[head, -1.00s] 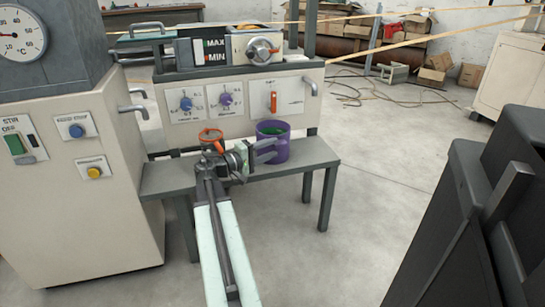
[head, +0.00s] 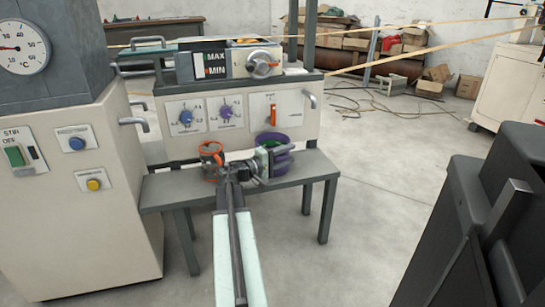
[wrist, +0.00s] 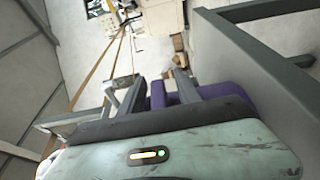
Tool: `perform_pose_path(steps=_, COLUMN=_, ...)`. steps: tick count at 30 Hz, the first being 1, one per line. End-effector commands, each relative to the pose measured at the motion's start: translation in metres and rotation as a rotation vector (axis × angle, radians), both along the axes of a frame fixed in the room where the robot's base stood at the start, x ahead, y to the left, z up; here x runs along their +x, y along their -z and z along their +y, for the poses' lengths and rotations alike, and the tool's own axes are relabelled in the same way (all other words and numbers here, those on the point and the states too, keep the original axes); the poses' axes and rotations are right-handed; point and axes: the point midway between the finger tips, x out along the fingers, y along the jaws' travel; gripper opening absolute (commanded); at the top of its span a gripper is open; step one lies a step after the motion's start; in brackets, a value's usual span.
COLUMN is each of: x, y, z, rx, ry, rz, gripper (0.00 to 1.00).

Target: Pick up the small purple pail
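The small purple pail (head: 283,162) stands on the grey bench at the front of the machine, with something green inside it. In the head view my gripper (head: 279,154) reaches across the pail from the left and hides part of its front. In the wrist view the two fingers (wrist: 160,92) are apart, with purple of the pail (wrist: 215,91) between them and to the right of the right finger. I cannot tell whether either finger touches the pail. Its lower part is hidden in the wrist view.
An orange-rimmed object (head: 210,148) stands on the bench (head: 315,168), left of the pail and close to my arm. The machine panel (head: 240,143) with knobs rises directly behind. A white cabinet (head: 100,225) stands at left. Open floor lies right of the bench.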

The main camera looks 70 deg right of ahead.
Motion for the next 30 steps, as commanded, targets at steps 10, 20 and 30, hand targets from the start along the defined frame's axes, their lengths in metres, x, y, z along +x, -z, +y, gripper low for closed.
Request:
perform_pose_path(steps=10, x=0.000, y=0.000, z=0.000, rx=0.000, ry=0.000, rz=0.000, gripper=0.00)
perform_pose_path(steps=20, x=0.002, y=-0.006, z=0.001, rx=0.000, ry=-0.002, rz=0.000, gripper=0.00)
perform_pose_path(steps=30, x=0.000, y=-0.015, z=0.000, rx=0.000, ry=-0.007, rz=0.000, gripper=0.00)
